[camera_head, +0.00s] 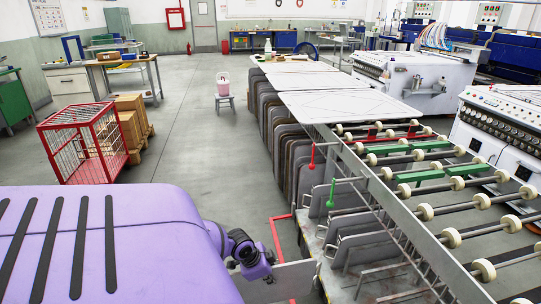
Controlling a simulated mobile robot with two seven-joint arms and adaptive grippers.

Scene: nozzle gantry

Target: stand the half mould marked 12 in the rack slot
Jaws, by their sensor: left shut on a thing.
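My left gripper (268,275) is at the bottom centre, at the end of my purple arm. It is shut on a flat grey plate (294,281), seemingly the half mould, which stands upright and reaches right towards the rack. No mark 12 can be read on it, and its lower part is cut off by the picture edge. The rack (312,238) stands beside it, with several grey plates (357,249) upright in it and bare slot bars (380,271) near the front. Whether the held plate touches the rack cannot be told. My right gripper is not in view.
A red cage (84,146) and cardboard boxes (130,125) stand left. The floor between is clear.

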